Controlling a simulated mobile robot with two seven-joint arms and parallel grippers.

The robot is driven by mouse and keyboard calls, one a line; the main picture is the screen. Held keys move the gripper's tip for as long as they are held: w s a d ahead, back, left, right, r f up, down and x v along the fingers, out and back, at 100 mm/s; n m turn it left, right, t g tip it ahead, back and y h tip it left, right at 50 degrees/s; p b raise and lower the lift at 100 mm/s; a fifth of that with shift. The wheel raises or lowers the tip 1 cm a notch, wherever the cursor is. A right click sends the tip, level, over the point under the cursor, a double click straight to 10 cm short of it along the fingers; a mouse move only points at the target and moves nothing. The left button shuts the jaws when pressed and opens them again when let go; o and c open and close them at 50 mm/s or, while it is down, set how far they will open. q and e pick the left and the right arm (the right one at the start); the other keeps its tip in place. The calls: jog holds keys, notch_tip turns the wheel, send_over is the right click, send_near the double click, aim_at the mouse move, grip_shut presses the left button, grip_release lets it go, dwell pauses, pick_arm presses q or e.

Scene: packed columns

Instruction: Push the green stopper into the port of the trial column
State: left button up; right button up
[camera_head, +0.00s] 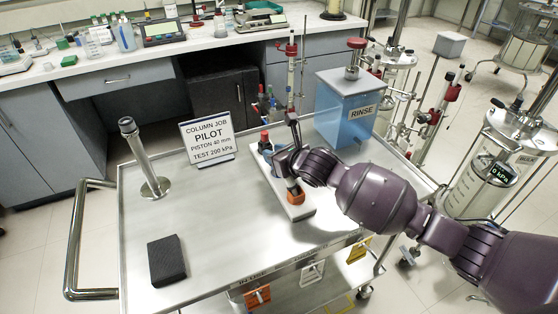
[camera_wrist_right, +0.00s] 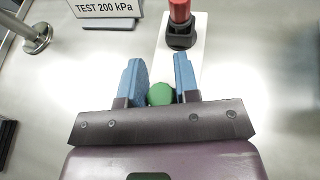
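The green stopper (camera_wrist_right: 160,94) shows as a rounded green top between the blue fingers of my right gripper (camera_wrist_right: 160,80). The fingers sit close on both sides of it, and its lower part is hidden. In the head view the right gripper (camera_head: 275,155) is over a white base plate (camera_head: 300,212) on the cart, and the stopper is not clear there. An orange part (camera_head: 294,196) is just below the gripper. A slim upright column with red fittings (camera_head: 291,62) stands behind it. I cannot tell which column is the trial column, and no port shows clearly. My left gripper is out of view.
A red-topped black piece (camera_wrist_right: 180,22) stands on the plate's far end. The steel cart (camera_head: 210,235) carries a PILOT sign (camera_head: 206,140), a steel post (camera_head: 145,165), a dark block (camera_head: 167,261) and a blue RINSE tank (camera_head: 345,110). Columns stand at right.

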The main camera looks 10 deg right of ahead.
jog(key=shift+s+f, duration=0.1)
jog(key=shift+f, duration=0.25)
grip_shut()
jog(key=shift+d+r, duration=0.1)
